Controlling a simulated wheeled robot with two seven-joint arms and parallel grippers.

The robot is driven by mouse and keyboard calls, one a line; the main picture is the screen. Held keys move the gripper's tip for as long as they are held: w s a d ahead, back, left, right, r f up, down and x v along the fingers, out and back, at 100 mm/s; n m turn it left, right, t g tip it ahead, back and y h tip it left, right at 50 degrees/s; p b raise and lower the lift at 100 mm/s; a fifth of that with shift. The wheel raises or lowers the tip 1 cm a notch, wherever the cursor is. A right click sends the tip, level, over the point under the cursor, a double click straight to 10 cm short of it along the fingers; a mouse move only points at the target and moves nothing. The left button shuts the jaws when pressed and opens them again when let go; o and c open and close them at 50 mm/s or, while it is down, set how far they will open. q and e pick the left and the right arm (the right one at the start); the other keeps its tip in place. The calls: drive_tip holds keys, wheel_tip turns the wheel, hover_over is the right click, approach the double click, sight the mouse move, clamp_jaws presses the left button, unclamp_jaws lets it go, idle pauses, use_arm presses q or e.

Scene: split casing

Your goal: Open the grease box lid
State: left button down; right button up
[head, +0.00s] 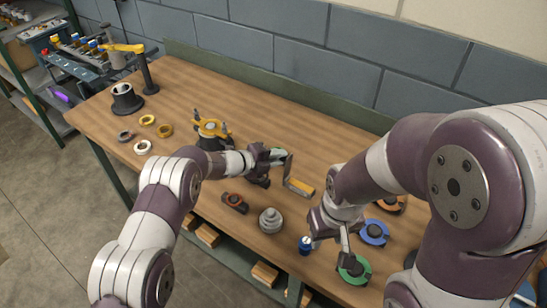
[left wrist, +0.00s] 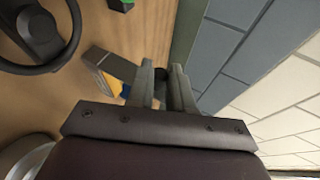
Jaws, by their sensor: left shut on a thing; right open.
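The grease box (head: 299,187) is a small box with an orange and pale face, on the middle of the table. A grey panel (head: 288,168), which looks like its lid, stands raised at its left end. My left gripper (head: 275,156) is beside this panel. In the left wrist view the box's yellow and pale side (left wrist: 97,80) shows left of the fingers. There my left gripper (left wrist: 164,72) is shut on a small dark piece, apparently the lid's handle; the fingers hide most of it. My right gripper (head: 332,244) is open and empty over the front right of the table.
Near my right gripper are a green ring (head: 354,269), a blue ring (head: 374,232) and a small blue item (head: 305,245). A grey stepped part (head: 270,220) and an orange-black part (head: 235,202) lie in front. A yellow-topped housing (head: 211,129) stands behind left. The block wall (head: 290,57) bounds the back.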

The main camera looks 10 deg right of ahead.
use_arm(q)
drive_tip(key=shift+w, duration=0.1)
idle(0.4)
drive_tip(key=c, duration=1)
unclamp_jaws()
drive_tip(key=shift+b+v, duration=1.7)
drive_tip(key=shift+v, duration=4.65)
